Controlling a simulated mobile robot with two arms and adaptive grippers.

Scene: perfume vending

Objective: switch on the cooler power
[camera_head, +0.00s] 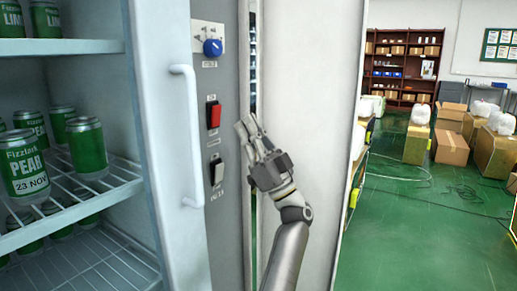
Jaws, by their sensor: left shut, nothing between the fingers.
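The cooler's grey control panel (225,225) runs upright beside the open shelves. It carries a round blue knob (212,47) at the top, a red rocker switch (214,115) in the middle and a dark switch with a pale face (217,171) lower down. Small labels under them are too blurred to read for certain.
Green Fizzlark cans (24,165) stand on wire shelves at left. A white vertical handle (187,135) sticks out left of the panel. A white panel (310,100) stands right behind my arm. Cardboard boxes (451,148) and a shelf unit (403,62) lie beyond open green floor.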

